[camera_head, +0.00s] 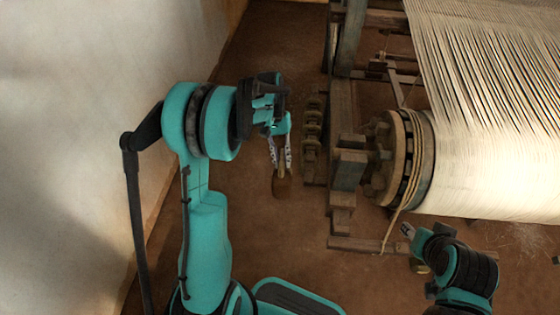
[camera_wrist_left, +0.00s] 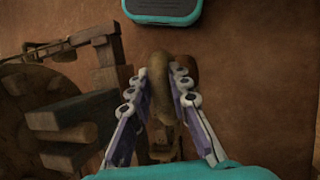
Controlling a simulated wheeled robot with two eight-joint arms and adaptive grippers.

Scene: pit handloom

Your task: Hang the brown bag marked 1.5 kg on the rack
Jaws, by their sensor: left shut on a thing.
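My left gripper (camera_head: 281,165) points down over the earth floor and is shut on a brown bag (camera_head: 282,187), which hangs below the fingertips. In the left wrist view the left gripper's fingers (camera_wrist_left: 159,90) close on both sides of a thick tan loop (camera_wrist_left: 160,118) at the bag's top. The bag's marking cannot be read. A dark wooden rack-like piece with several rounded brownish parts (camera_head: 312,130) stands just right of the left gripper, apart from the bag. My right gripper (camera_head: 408,230) is at the lower right; its jaws are too small to judge.
The loom's wooden frame (camera_head: 348,165) and beam end (camera_head: 385,150) stand right of the bag. Pale warp threads (camera_head: 490,110) fill the upper right. A rope (camera_head: 399,212) hangs from the beam. A plaster wall (camera_head: 70,130) bounds the left. Floor (camera_head: 290,235) below the bag is clear.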

